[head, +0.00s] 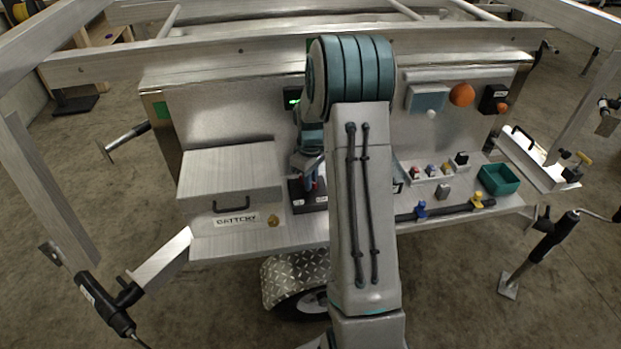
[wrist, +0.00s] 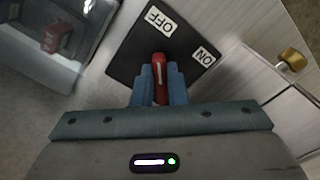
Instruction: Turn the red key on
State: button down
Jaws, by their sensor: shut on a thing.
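The red key (wrist: 158,72) stands on a black switch plate (wrist: 128,52) with white OFF and ON labels. In the wrist view the key's far end points up toward the OFF label (wrist: 156,21); the ON label (wrist: 204,55) lies to its right. My gripper (wrist: 159,78) is shut on the key, with a blue finger on each side of it. In the head view my gripper (head: 309,172) is over the black plate (head: 301,197), just right of the battery box; my arm and fingers hide most of the key there.
The grey battery box (head: 230,172) with a dark handle stands left of the switch. A brass knob (wrist: 291,60) is beyond the plate's right side. Small coloured switches (head: 430,170), a green bin (head: 498,179) and an orange knob (head: 461,94) are to the right of my arm.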

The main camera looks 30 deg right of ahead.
jog(key=m, duration=0.4)
jog(key=shift+a, duration=0.25)
jog(key=m, duration=0.5)
jog(key=shift+a, duration=0.2)
jog(key=m, duration=0.4)
jog(key=shift+w+a+r, duration=0.1)
jog(key=shift+a, duration=0.1)
jog(key=shift+w+a+m+p, duration=0.15)
jog(key=shift+m+p, duration=0.35)
jog(key=shift+m, duration=1.6)
jog(key=c, duration=1.4)
grip_release()
jog(key=shift+c, duration=0.2)
